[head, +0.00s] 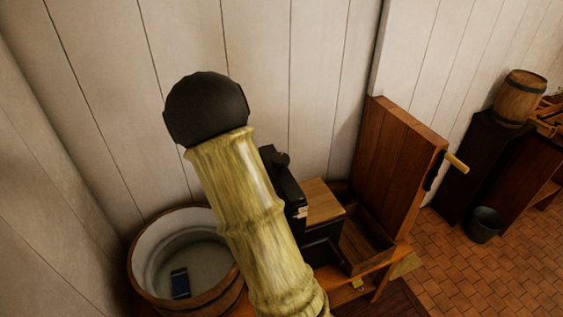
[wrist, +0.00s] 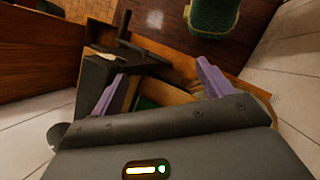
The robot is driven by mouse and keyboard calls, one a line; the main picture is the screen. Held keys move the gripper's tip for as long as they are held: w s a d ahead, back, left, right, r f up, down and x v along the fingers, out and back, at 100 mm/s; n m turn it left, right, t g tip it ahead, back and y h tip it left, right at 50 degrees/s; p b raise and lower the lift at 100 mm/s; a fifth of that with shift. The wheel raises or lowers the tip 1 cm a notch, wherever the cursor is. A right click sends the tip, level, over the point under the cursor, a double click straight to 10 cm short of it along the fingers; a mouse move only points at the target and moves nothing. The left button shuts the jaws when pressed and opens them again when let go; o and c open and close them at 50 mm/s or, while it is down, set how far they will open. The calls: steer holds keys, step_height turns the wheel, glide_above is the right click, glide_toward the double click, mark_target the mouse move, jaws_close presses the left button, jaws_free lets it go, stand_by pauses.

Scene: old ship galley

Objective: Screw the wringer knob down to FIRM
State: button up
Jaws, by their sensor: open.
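My gripper (wrist: 162,68) is open in the wrist view, its two purple fingers apart with nothing held between them. A dark block (wrist: 100,78) with a dark upright rod (wrist: 124,22) is just beyond the left finger; it may be part of the wringer. Wooden parts and a small dark green patch show between and below the fingers. In the head view a dark, block-like shape (head: 288,185) stands beside a small wooden top (head: 322,202), partly behind my arm. I cannot make out the wringer knob or its FIRM mark in either view.
A round wooden tub (head: 143,268) with a blue object (head: 180,283) in it stands at lower left, close to my arm. An upright wooden panel (head: 398,165) with a peg rises at right. A bucket (head: 486,224) and barrel (head: 521,98) stand farther right. Tiled floor lies open there.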

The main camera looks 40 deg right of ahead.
steer(key=s+a+m+t+y+b, duration=0.3)
steer(key=s+a+t, duration=0.4)
steer(key=a, duration=0.7)
steer(key=shift+s+f+m+b, duration=0.3)
steer(key=shift+s+m, duration=0.1)
steer(key=shift+s, duration=0.15)
steer(key=shift+c, duration=0.5)
